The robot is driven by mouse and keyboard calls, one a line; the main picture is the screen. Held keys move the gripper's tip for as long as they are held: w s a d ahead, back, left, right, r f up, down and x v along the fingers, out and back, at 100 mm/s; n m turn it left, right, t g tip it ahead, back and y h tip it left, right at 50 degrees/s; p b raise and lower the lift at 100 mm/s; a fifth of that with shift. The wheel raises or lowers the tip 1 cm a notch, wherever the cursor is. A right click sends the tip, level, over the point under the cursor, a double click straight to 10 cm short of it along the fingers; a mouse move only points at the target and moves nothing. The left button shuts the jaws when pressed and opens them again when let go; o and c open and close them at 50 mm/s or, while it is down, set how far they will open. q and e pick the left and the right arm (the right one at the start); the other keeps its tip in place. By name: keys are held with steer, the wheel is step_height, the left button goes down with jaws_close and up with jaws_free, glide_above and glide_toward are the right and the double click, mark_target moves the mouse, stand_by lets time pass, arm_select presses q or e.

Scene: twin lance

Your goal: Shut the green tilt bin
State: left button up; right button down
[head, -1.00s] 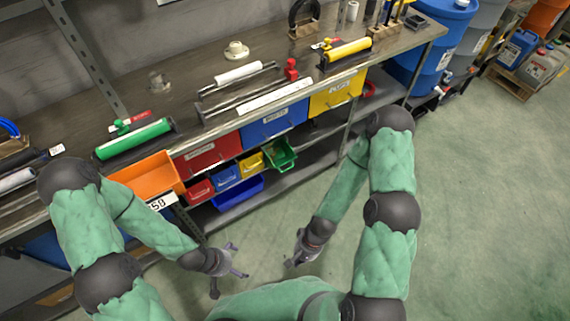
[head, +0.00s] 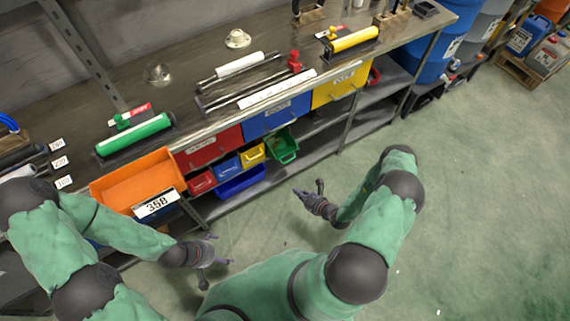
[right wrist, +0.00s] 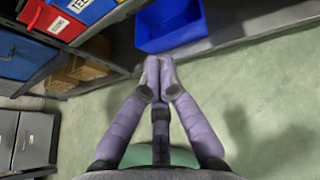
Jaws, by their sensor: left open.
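The green tilt bin (head: 289,157) is in the row of small bins under the drawers in the head view. It is tipped out towards me with its open top showing. My right gripper (head: 298,193) is in front of the shelf, below the green bin and apart from it. In the right wrist view its fingertips (right wrist: 160,64) meet with nothing between them. My left gripper (head: 222,251) is open and empty, low above the floor at the left. The green bin does not clearly show in the right wrist view.
Small red (head: 201,182), blue (head: 228,167) and yellow (head: 252,155) bins sit left of the green one. A blue open bin (right wrist: 172,26) lies on the shelf below. An orange bin (head: 139,184) juts out at the left. The floor (head: 460,210) at the right is clear.

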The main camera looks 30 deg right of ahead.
steer(key=d+f+m+t+h, duration=0.1)
steer(key=d+m+h, duration=0.15)
steer(key=d, duration=0.25)
arm_select(q)
steer(key=shift+w+a+f+b, duration=0.1)
steer(key=shift+a+f+b, duration=0.1)
steer(key=shift+f+b, duration=1.75)
arm_select(e)
steer(key=w+a, duration=0.1)
steer(key=w, duration=1.1)
steer(key=shift+f, duration=0.3)
arm_select(q)
steer(key=shift+r, duration=0.1)
arm_select(e)
steer(key=shift+d+n+h, duration=0.1)
steer(key=shift+n+h, duration=0.15)
steer(key=shift+n, duration=0.1)
